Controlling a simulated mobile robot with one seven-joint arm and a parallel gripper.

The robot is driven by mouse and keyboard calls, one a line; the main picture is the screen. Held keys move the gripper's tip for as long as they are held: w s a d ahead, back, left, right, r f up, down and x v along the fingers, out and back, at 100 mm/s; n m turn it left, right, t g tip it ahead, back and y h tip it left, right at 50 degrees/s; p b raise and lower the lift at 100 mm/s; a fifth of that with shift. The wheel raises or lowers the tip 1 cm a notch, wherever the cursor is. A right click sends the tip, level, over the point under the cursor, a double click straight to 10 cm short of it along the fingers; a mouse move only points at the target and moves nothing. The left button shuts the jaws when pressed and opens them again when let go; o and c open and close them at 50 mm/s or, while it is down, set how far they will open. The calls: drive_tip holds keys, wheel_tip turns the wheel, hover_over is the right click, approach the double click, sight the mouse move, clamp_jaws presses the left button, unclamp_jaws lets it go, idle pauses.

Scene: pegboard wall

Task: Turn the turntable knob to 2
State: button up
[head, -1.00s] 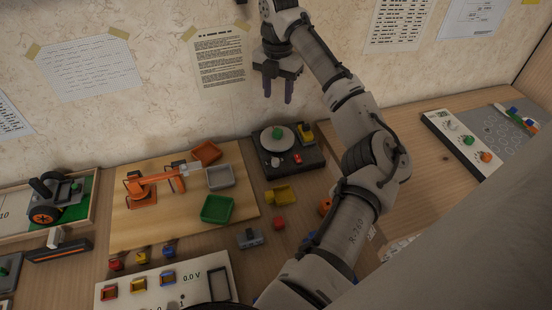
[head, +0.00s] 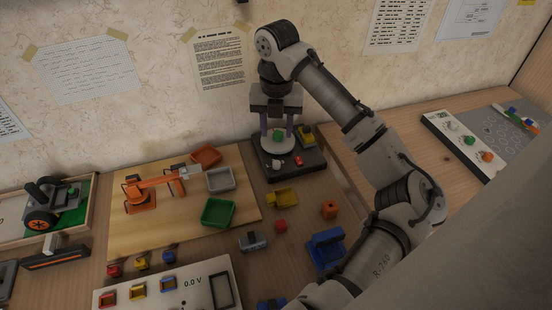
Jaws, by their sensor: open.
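The turntable (head: 293,168) is a dark box with a pale round platter (head: 277,148) on its top, in the head view right of centre. A green block (head: 278,134) stands on the platter. A red knob (head: 299,161) sits at the front of the box, and a yellow part (head: 306,138) at its back right. My gripper (head: 277,134) points down over the platter, its two purple fingers apart on either side of the green block. I cannot tell whether the fingers touch it. Any marks by the knob are too small to read.
A wooden board (head: 150,215) with a small orange arm (head: 150,193) and several trays is to the left. A yellow piece (head: 282,197), a red cube (head: 281,227) and an orange block (head: 329,209) lie in front of the turntable. The wall stands close behind.

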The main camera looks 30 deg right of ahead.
sight(276, 163)
wheel_tip(276, 163, down, 11)
drive_tip(key=shift+f, duration=0.1)
idle(0.3)
clamp_jaws()
